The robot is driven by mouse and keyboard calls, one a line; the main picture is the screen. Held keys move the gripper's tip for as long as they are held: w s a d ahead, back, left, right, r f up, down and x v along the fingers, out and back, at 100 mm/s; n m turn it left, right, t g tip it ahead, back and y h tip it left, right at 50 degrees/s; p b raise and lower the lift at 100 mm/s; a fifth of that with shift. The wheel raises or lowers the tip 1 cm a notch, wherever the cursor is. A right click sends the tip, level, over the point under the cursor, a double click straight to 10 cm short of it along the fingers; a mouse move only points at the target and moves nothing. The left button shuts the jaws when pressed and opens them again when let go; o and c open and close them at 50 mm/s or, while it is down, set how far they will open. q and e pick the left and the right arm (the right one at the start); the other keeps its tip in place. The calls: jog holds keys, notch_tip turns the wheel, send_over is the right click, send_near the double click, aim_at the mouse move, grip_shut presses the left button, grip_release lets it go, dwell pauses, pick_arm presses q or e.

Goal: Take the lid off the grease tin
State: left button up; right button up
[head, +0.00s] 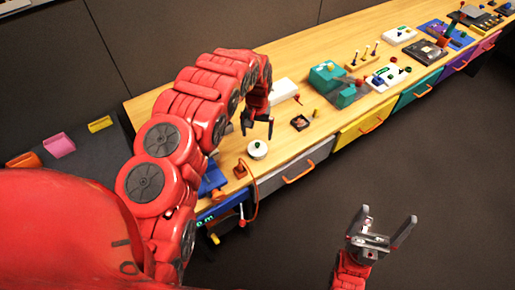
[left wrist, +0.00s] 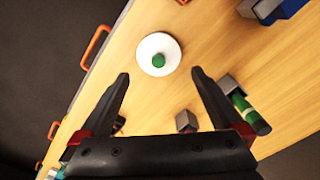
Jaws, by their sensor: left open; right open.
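The grease tin (head: 257,153) is a small round white tin near the front edge of the wooden bench. The lid appears to sit on the tin. My left gripper (head: 257,134) is open and empty above the bench, just behind the tin in the head view. In the left wrist view the tin lies just beyond the open fingertips (left wrist: 160,73). My right gripper (head: 388,213) is open and empty over the floor.
An orange cable (head: 253,181) hangs over the bench edge left of the tin. Bare wood surrounds the tin. Drawers with orange handles (head: 299,173) line the front.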

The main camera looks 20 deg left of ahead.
aim_at(258, 143)
pick_arm(q)
jog(key=shift+s+f, duration=0.1)
jog(key=shift+f, duration=0.45)
jog(key=shift+f+p, duration=0.4)
jog(key=shift+p, duration=0.3)
notch_tip(258, 143, down, 3)
jog(key=shift+s+d+r+p, duration=0.1)
jog(key=shift+d+p, duration=0.05)
jog(key=shift+p, duration=0.45)
jog(key=shift+f, duration=0.8)
jog(key=shift+c, duration=0.3)
jog(key=c, duration=0.9)
jog(key=shift+r, duration=0.2)
